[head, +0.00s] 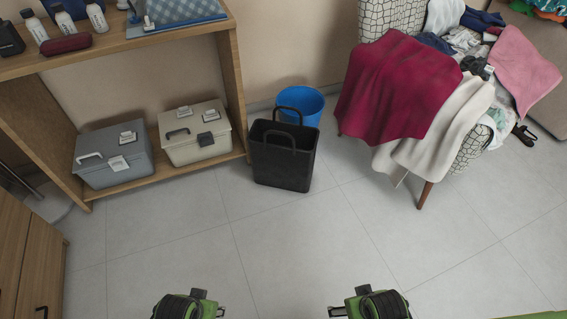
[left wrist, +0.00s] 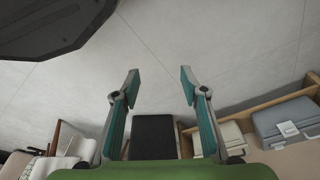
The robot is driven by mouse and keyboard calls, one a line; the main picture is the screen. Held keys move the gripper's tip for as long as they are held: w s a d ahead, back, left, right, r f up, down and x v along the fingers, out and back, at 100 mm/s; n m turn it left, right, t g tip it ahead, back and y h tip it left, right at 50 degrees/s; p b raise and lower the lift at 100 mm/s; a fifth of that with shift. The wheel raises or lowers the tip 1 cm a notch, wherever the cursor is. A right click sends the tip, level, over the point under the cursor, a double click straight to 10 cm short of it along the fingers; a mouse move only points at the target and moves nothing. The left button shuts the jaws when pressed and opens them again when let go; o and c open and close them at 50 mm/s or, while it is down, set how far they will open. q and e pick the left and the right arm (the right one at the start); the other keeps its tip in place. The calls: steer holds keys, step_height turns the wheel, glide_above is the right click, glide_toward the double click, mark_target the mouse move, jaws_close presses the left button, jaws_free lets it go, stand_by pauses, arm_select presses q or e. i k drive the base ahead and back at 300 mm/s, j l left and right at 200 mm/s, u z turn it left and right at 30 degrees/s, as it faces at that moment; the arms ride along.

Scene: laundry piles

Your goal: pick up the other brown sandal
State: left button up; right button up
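No brown sandal can be made out for sure in either view. A small dark strappy item (head: 524,134) lies by the chair at the right; it is too small to tell whether it is a sandal. My left gripper (left wrist: 160,84) is open and empty in the left wrist view, its two fingers apart over bare floor.
A black basket (head: 283,170) stands before a blue bin (head: 313,101). A wooden shelf (head: 240,85) with a grey box (head: 115,160) and a beige box (head: 190,148) is at left. A clothes-laden chair (head: 471,147) is at right. The middle floor is clear.

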mark_target(519, 132)
steer(key=z, duration=1.65)
